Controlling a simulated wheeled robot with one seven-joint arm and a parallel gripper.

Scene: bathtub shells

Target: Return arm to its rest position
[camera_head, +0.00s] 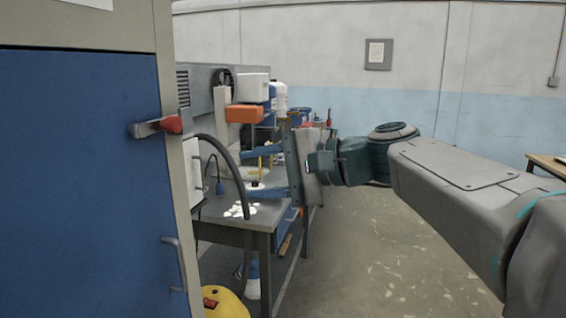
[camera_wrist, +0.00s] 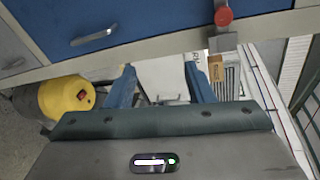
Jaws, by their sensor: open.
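My arm reaches in from the right in the head view, stretched out toward the grey workbench (camera_head: 250,222). My gripper (camera_head: 246,173) is above the bench edge, its two blue fingers pointing left and spread apart. In the wrist view my gripper (camera_wrist: 160,75) also shows its blue fingers wide apart, with nothing held between them. A white surface and a small metal part lie beyond the fingers there.
A blue cabinet (camera_head: 80,180) with a red-tipped handle (camera_head: 160,126) stands close at left. A yellow rounded object (camera_head: 225,302) sits on the floor beside it. Bottles and an orange box (camera_head: 244,113) are behind my gripper. Floor at the centre right is clear.

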